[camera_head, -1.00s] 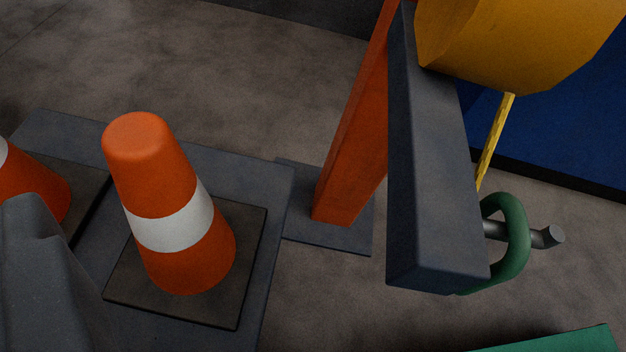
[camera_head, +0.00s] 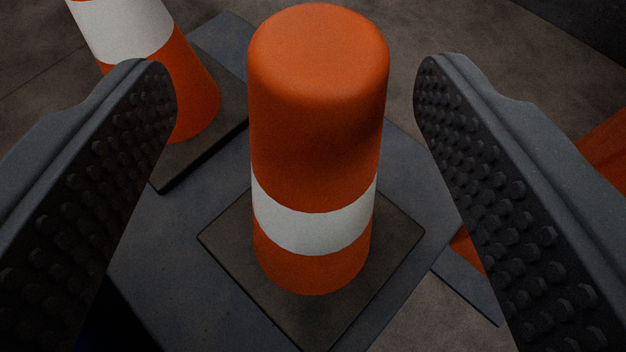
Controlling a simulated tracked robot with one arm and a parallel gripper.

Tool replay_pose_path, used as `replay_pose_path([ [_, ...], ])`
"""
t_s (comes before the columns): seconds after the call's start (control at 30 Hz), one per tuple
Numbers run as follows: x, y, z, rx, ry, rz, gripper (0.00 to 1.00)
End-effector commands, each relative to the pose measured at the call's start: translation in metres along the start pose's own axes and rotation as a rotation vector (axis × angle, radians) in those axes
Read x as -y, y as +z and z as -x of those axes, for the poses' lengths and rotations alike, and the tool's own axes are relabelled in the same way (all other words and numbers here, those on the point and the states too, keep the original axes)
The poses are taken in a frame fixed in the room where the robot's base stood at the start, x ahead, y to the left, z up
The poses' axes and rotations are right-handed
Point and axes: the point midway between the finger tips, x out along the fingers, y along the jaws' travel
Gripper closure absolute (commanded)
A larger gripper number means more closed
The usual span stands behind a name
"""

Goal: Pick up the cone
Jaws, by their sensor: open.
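An orange cone (camera_head: 318,130) with one white band and a dark square base stands upright in the middle of the view. My gripper (camera_head: 295,85) is open, with one dark studded jaw on each side of the cone. There is a clear gap between each jaw and the cone, and nothing is held. A second orange and white cone (camera_head: 190,85) stands behind to the left, its top cut off by the frame and its lower left side partly hidden by the left jaw.
Both cones stand on a grey slab (camera_head: 180,260). An orange post (camera_head: 608,145) shows at the right edge, partly behind the right jaw. Bare grey floor (camera_head: 440,320) lies beyond the slab. The second cone's base is close to the left jaw.

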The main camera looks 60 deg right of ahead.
Motion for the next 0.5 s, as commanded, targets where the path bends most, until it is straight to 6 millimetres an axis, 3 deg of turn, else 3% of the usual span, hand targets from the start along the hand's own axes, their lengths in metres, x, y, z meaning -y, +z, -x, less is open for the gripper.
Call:
replay_pose_path([
  [0.17, -0.003, 0.0, -0.01, -0.001, 0.002, -0.001, 0.38],
  [0.5, -0.006, -0.001, -0.051, -0.001, 0.0, -0.002, 0.38],
])
